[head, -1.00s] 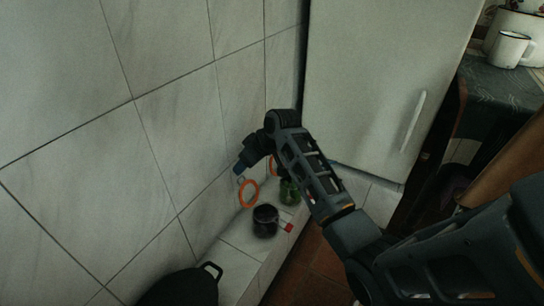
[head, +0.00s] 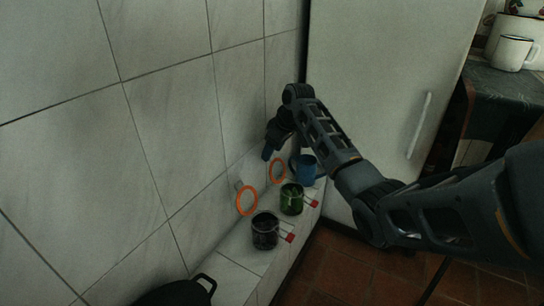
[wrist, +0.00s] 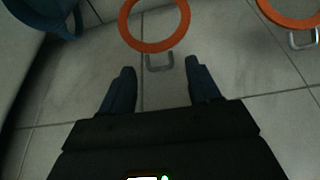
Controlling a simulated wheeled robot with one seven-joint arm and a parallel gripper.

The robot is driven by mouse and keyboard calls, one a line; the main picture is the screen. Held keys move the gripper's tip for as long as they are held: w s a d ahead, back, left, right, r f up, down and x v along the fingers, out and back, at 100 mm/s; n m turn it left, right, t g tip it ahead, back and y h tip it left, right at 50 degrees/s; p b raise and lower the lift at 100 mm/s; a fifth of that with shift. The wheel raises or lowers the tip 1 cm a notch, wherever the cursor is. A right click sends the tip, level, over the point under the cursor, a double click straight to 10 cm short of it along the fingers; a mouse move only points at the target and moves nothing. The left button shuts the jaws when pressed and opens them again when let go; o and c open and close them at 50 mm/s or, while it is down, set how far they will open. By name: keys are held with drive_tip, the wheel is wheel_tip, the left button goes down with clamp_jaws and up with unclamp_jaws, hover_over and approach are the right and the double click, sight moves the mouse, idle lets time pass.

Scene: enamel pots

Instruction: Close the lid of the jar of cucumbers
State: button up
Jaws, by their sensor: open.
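The glass jar with green contents (head: 291,200), which look like the cucumbers, stands on the tiled ledge. Its lid, edged by an orange ring (head: 278,171), stands open, tilted up on the wall side. In the wrist view this ring (wrist: 155,46) is just beyond the fingertips, with a metal wire clasp (wrist: 159,62) between it and them. My gripper (head: 267,154) is beside the wall, just above and left of this lid. In the wrist view my gripper (wrist: 160,85) has its fingers apart with nothing between them. The jar body is not seen there.
A second jar with dark contents (head: 265,232) stands nearer, its orange-ringed lid (head: 246,201) also open. A blue mug (head: 306,168) stands just behind the green jar. A black pot (head: 175,294) is at the bottom. The tiled wall (head: 165,110) is close on the left.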

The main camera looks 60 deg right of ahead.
drive_tip(key=shift+w+f, duration=0.25)
drive_tip(key=shift+f, duration=0.4)
clamp_jaws()
